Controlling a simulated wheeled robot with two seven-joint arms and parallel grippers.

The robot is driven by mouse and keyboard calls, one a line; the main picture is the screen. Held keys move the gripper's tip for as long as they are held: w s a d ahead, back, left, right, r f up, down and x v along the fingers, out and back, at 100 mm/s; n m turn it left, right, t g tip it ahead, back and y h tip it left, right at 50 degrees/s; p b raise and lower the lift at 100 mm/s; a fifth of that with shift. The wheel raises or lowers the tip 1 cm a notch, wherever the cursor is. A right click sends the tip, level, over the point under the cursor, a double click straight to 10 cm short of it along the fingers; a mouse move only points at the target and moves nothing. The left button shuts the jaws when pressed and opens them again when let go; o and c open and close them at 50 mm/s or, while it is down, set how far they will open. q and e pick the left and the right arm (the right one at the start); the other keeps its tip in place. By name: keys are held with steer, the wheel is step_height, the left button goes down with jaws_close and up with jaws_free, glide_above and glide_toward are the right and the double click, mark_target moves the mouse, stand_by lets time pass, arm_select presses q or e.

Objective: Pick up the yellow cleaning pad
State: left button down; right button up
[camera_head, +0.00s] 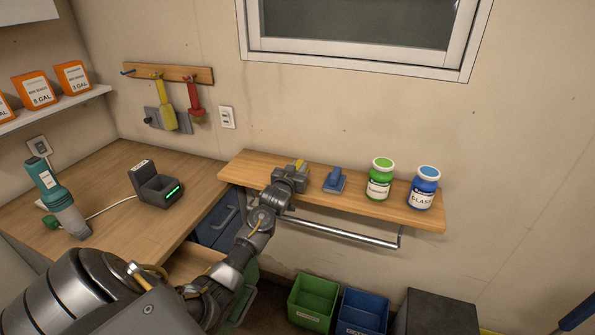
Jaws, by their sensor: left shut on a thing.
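My left gripper (297,172) reaches over the left part of the wooden wall shelf (408,210). It is shut on the yellow cleaning pad (301,165), of which only a small yellow part shows between and behind the fingers. The rest of the pad is hidden by the gripper, so I cannot tell whether it touches the shelf. My right gripper is not in view.
Right of my gripper, the shelf holds a blue cleaning pad (335,181), a green jar (380,179) and a blue jar (424,188). A metal rail (340,233) runs below. Green (314,300) and blue (362,312) bins stand on the floor.

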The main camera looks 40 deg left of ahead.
mark_target(298, 164)
arm_select(q)
steer(key=shift+r, duration=0.45)
step_height(298, 164, up, 3)
steer(key=shift+s+d+f+b, duration=0.15)
steer(key=shift+b, duration=0.65)
steer(key=s+d+r+b, duration=0.2)
steer(key=s+d+r, duration=0.7)
steer(key=shift+s+d+r, duration=0.2)
steer(key=shift+s+d, duration=0.05)
steer(key=shift+s, duration=0.1)
